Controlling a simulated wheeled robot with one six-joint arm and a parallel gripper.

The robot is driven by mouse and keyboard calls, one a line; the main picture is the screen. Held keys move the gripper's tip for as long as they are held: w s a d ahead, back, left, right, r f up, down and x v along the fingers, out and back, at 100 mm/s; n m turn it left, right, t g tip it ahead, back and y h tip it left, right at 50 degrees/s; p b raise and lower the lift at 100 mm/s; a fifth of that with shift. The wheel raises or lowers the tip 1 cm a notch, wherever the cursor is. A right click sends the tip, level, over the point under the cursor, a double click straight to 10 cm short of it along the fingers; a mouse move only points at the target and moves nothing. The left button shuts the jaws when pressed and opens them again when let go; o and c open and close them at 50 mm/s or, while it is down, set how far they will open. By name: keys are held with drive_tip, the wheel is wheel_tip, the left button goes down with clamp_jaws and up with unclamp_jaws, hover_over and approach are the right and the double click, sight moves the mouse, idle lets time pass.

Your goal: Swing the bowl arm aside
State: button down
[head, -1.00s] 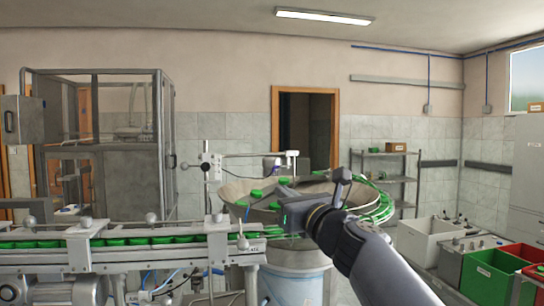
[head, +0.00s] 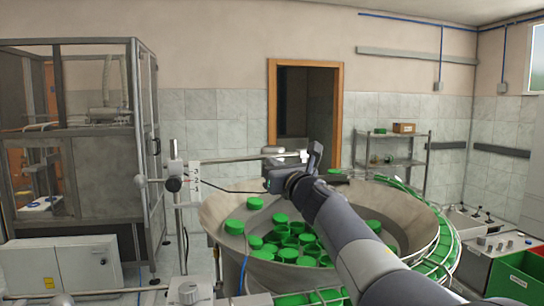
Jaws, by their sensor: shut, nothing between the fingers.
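The bowl arm (head: 232,159) is a thin horizontal rod. It runs from an upright post with a scale plate (head: 194,177) at the left to a pale block (head: 287,155) over the far side of the bowl. The wide metal feeder bowl (head: 222,212) holds several green caps (head: 255,203). My gripper (head: 287,180) is shut and empty, over the bowl close to the rod's right end. My own wrist hides its fingertips, and I cannot tell whether it touches the arm.
A curved guide rail (head: 440,235) with green caps rings the bowl's right side. A grey control box (head: 65,275) and a framed machine cage (head: 95,165) stand at left. Crates, including a green one (head: 518,275), stand at right. A shelf (head: 410,160) stands behind.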

drive_tip(key=shift+w+a+r, duration=0.2)
drive_tip(key=shift+w+a, duration=0.1)
drive_tip(key=shift+w, duration=0.25)
drive_tip(key=a+f+p+x, duration=0.1)
drive_tip(key=f+p+x, duration=0.1)
drive_tip(key=x, duration=0.7)
drive_tip(key=shift+p, duration=0.4)
drive_tip(key=shift+a, duration=0.1)
